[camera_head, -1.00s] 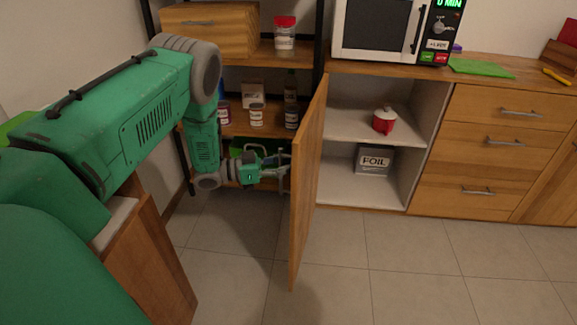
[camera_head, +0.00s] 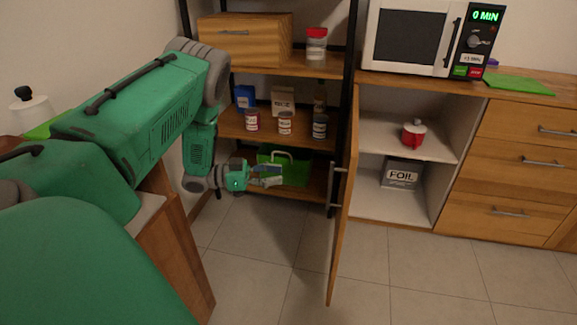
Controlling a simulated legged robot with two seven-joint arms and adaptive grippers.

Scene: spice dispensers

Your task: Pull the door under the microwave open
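The wooden door (camera_head: 345,205) under the microwave (camera_head: 415,38) stands wide open, swung out into the room and seen nearly edge-on. Its metal handle (camera_head: 337,187) is on the face turned to the left. The cabinet (camera_head: 390,207) behind it shows a red pot (camera_head: 413,133) on its upper shelf and a FOIL box (camera_head: 402,173) below. My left gripper (camera_head: 281,175) is to the left of the door, clear of the handle, with its fingers apart and nothing between them. My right gripper is out of view.
A dark-framed shelf (camera_head: 318,144) with jars and a green basket (camera_head: 297,166) stands behind my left gripper. Wooden drawers (camera_head: 520,160) are right of the cabinet. The tiled floor (camera_head: 430,285) in front is clear.

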